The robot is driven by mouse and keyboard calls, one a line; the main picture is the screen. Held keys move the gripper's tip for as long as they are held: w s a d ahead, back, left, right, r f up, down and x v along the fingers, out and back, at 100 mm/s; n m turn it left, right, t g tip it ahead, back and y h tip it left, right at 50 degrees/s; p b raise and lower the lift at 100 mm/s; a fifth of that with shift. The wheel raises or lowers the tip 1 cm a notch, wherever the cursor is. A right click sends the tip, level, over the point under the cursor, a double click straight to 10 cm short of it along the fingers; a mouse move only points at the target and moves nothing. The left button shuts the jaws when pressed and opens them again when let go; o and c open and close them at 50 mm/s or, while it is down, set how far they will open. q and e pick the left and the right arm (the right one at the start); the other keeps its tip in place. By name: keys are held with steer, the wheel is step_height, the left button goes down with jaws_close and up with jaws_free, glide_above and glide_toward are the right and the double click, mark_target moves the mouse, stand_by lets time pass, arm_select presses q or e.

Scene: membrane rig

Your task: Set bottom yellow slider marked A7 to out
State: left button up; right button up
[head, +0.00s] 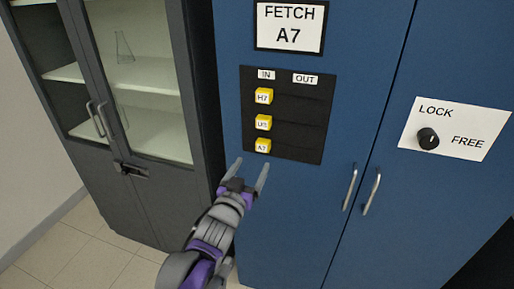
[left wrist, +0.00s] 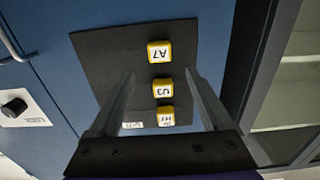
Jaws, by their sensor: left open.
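The yellow slider marked A7 (head: 263,146) is the bottom one of three yellow sliders on a black panel (head: 300,125). It sits at the panel's left side, in the column under the IN label (head: 266,75). The OUT label (head: 305,79) is at the right. My left gripper (head: 251,165) is open and empty, just below the A7 slider in the head view. In the left wrist view, which is upside down, the A7 slider (left wrist: 159,52) shows beyond the open fingertips (left wrist: 159,76). My right gripper is not in view.
The H7 slider (head: 264,97) and a middle slider (head: 264,123) also sit on the IN side. A FETCH A7 sign (head: 290,26) is above. A LOCK/FREE knob (head: 428,139) and door handles (head: 371,194) are to the right. A glass-door cabinet (head: 145,75) stands left.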

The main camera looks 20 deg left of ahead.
mark_target(262, 147)
arm_select(q)
steer(key=w, duration=0.9)
steer(key=shift+w+d, duration=0.2)
steer(key=shift+w, duration=0.1)
jaws_close()
